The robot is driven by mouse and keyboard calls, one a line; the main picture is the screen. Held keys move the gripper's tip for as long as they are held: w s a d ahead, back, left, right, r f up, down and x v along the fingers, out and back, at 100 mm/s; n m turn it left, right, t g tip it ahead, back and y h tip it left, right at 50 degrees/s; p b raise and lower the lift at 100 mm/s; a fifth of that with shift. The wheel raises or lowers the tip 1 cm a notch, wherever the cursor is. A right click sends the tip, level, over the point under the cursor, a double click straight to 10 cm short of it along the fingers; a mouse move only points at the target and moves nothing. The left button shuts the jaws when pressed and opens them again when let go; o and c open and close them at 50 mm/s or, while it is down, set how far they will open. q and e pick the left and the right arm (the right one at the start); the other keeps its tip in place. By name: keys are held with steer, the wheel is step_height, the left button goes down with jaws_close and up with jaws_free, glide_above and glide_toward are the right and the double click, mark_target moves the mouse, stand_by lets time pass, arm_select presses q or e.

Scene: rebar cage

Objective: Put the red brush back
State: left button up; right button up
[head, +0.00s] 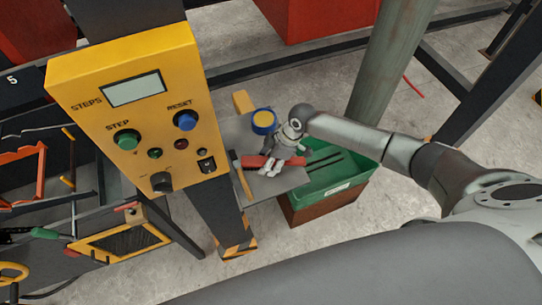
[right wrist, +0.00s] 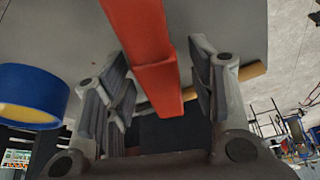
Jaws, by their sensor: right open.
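The red brush (head: 253,161) lies on a grey shelf (head: 292,181), partly covered by my right gripper in the head view. My right gripper (head: 270,170) is over it at the end of the arm from the right. In the right wrist view the red brush (right wrist: 155,60) runs between the two spread fingers of my right gripper (right wrist: 162,90), with a gap visible on the right side. The fingers are open and not closed on it. Its bristles cannot be made out. My left gripper is not in view.
A blue and yellow tape roll (head: 263,119) and a yellow block (head: 243,101) are on the shelf behind the gripper. A wooden-handled tool (head: 241,178) lies left of the brush. A green bin (head: 352,173) stands right. A yellow control box (head: 140,105) on a post stands left.

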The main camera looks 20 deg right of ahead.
steer(key=shift+d+r, duration=0.2)
steer(key=shift+r, duration=0.3)
steer(key=b+v, duration=0.3)
steer(key=v, duration=0.7)
steer(key=shift+s+d+r+b, duration=0.1)
steer(key=shift+d+r+b, duration=0.15)
steer(key=shift+r, duration=0.3)
